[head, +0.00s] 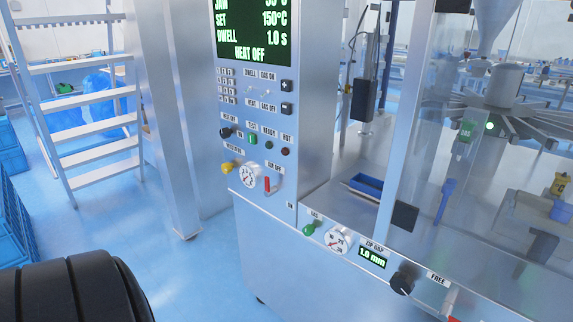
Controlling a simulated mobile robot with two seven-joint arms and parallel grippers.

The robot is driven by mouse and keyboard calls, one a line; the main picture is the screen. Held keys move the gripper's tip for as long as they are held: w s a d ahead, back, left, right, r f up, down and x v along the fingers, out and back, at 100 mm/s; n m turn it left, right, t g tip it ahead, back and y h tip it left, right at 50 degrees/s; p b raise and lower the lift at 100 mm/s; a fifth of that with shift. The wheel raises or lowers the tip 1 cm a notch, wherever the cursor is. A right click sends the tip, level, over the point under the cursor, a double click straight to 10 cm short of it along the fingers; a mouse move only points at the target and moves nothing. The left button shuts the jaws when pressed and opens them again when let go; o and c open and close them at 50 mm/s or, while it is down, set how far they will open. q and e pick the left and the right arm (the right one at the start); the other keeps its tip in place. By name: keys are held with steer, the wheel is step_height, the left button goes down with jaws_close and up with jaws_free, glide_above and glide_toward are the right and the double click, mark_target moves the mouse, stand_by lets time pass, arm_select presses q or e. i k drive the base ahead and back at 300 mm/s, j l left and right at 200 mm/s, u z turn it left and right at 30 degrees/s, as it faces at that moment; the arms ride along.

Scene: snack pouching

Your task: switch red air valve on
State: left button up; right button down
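The red air valve (267,184) is a small red lever on the lower part of the steel control panel (240,200). It sits under a label that appears to read "AIR OFF", right of a round white gauge (247,175). Its lever stands close to upright, slightly tilted. Nothing covers it and no gripper touches it. A black ribbed rounded part at the bottom left corner appears to be part of my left arm. Neither of my grippers shows.
A yellow knob (228,168) is left of the gauge, and a black knob (225,132) is above. The display (252,30) reads "HEAT OFF". Lower right are a green knob (309,230), another gauge (338,241) and a black knob (402,282). Blue floor is open in front.

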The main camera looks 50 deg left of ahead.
mark_target(269, 192)
steer(key=u, duration=0.4)
steer(key=j+u, duration=0.1)
steer(key=u, duration=0.75)
steer(key=i+u, duration=0.1)
steer(key=u, duration=0.3)
